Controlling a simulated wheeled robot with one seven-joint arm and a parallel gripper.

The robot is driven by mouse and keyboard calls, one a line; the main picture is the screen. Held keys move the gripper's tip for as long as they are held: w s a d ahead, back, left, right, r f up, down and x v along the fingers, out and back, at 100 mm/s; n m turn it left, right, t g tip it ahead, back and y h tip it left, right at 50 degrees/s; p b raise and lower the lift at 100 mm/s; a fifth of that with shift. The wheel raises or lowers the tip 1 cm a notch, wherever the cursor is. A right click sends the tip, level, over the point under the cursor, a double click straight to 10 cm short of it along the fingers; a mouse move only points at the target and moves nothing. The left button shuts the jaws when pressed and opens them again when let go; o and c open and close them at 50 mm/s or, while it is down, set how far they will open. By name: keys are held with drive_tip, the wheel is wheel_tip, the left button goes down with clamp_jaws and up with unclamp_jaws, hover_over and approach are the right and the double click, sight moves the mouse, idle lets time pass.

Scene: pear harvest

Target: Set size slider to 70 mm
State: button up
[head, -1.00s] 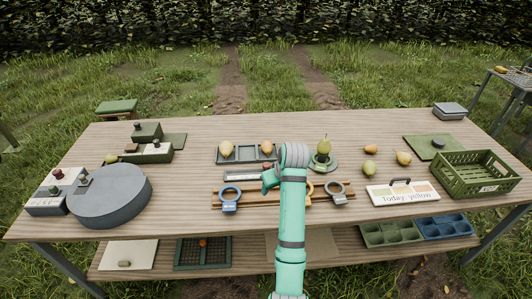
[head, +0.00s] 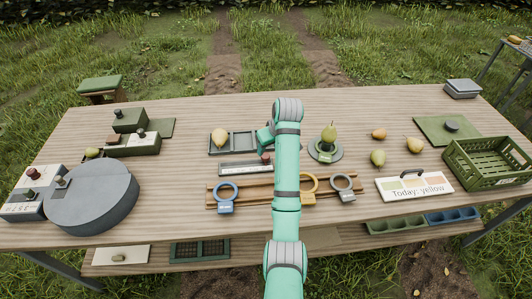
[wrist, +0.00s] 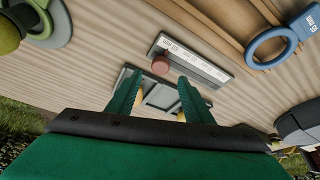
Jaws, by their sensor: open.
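The size slider is a pale scale strip (head: 240,169) lying in front of the pear tray, with a dark red knob (head: 265,157) near its right end in the head view. In the wrist view the strip (wrist: 195,60) carries small print, too small to read, and the knob (wrist: 160,64) is near its left end. My gripper (wrist: 160,77) is open and empty. Its two green fingers point toward the knob, which appears between and just beyond the tips, with no contact visible. In the head view my gripper (head: 265,137) is partly hidden by my arm.
A grey tray (head: 236,151) with a yellow pear (head: 219,137) lies behind the slider. A wooden rack with a blue ring (head: 227,191), an orange ring (head: 308,187) and a grey ring (head: 342,187) is in front. A green pear (head: 329,133) stands on a round base to the right.

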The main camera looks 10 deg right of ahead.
sight(266, 156)
drive_tip(key=shift+x, duration=3.15)
clamp_jaws()
drive_tip(key=shift+d, duration=0.1)
